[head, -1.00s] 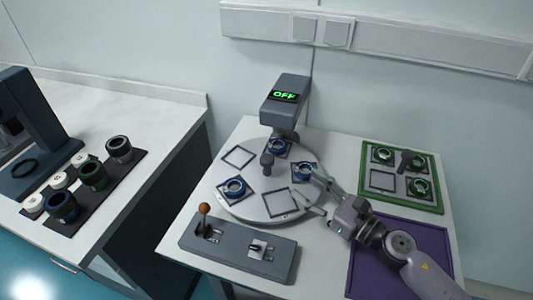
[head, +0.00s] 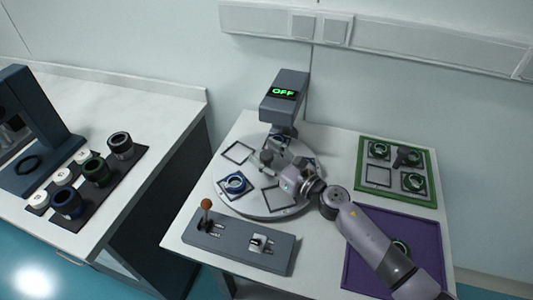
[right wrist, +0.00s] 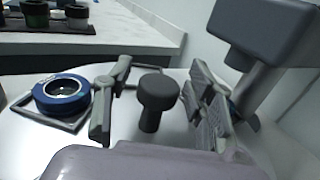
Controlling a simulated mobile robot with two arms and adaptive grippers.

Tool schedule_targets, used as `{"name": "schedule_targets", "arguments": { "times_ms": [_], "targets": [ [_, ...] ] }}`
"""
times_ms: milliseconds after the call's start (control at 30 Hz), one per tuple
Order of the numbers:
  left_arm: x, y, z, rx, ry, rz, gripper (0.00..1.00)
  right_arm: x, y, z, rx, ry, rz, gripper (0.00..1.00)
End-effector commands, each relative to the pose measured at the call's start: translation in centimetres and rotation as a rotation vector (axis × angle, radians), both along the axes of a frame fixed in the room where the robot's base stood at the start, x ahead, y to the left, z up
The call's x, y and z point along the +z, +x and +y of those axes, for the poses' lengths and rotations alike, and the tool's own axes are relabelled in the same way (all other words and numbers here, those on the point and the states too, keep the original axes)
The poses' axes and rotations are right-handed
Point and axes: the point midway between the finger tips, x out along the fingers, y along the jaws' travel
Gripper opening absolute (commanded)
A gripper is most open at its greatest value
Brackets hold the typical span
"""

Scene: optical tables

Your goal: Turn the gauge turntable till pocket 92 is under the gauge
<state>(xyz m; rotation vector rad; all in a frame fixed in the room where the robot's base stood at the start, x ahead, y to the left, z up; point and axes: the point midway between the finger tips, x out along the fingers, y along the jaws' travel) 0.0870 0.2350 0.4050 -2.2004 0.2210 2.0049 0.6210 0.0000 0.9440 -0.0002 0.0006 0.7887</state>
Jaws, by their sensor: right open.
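The round grey turntable (head: 240,203) carries square pockets, some with blue ringed parts, such as the left one (head: 234,183). An empty pocket frame (head: 238,153) lies at its back left. Pocket numbers are too small to read. The gauge (head: 284,95) stands at the back over a pocket, its green display reading OFF. My right gripper (head: 276,165) is open at the turntable's middle and hides part of its right side. In the right wrist view the dark central knob (right wrist: 157,92) stands upright between the spread fingers, apart from both. My left gripper is not in view.
A grey control box (head: 235,243) with an orange-tipped lever stands in front of the turntable. A green tray (head: 436,200) and a purple tray (head: 360,222) lie to the right. A side bench (head: 165,125) at left holds several dark jars.

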Motion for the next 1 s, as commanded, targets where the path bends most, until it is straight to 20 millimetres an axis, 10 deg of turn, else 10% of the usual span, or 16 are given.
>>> {"name": "schedule_targets", "arguments": {
  "times_ms": [1000],
  "targets": [
    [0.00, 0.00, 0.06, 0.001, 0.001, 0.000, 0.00, -0.01, -0.03, -0.04, 0.000, 0.001, 0.001, 0.00]
  ]
}}
